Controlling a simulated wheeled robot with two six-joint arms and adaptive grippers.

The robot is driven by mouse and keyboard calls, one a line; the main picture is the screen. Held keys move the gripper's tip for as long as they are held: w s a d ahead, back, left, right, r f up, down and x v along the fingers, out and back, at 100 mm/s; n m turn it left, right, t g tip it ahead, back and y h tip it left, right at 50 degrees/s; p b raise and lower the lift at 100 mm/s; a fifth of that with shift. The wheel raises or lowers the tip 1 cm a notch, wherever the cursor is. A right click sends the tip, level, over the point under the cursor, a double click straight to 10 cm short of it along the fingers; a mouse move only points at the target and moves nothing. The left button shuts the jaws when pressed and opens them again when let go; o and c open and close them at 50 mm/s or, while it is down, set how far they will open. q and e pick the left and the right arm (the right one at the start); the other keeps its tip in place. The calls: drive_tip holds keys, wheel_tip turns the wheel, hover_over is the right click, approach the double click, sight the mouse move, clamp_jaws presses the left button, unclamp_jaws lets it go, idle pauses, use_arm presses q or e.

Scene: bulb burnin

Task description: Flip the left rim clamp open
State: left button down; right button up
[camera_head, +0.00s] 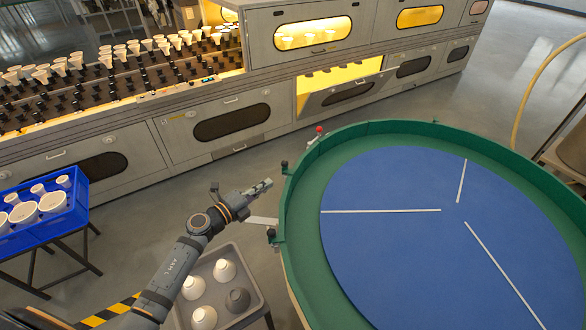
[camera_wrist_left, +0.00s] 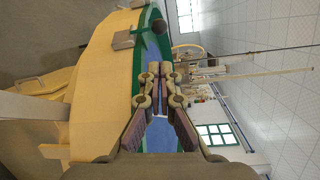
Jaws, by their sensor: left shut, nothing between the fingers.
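The round table has a green rim (camera_head: 301,215) and a blue top (camera_head: 390,250). Two small dark clamps sit on its left rim: a farther one (camera_head: 284,168) and a nearer one (camera_head: 272,236). I cannot tell which is meant or its exact lever position. My left gripper (camera_head: 265,186) is shut and empty, just outside the rim between the two clamps, apart from both. In the left wrist view, the shut fingers (camera_wrist_left: 160,68) point along the rim. A grey clamp block (camera_wrist_left: 123,40) and a dark round knob (camera_wrist_left: 160,26) show beyond them. My right gripper is out of view.
A pale flat plate (camera_head: 262,221) juts from the rim beside my left wrist. A grey bin (camera_head: 262,305) with white bulbs and a dark one stands below my arm. A blue crate (camera_head: 75,205) stands left. A red-topped fitting (camera_head: 319,130) sits at the far rim.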

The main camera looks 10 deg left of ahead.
sight(287, 166)
use_arm(q)
drive_tip(key=x, duration=1)
drive_tip(key=shift+a, duration=0.1)
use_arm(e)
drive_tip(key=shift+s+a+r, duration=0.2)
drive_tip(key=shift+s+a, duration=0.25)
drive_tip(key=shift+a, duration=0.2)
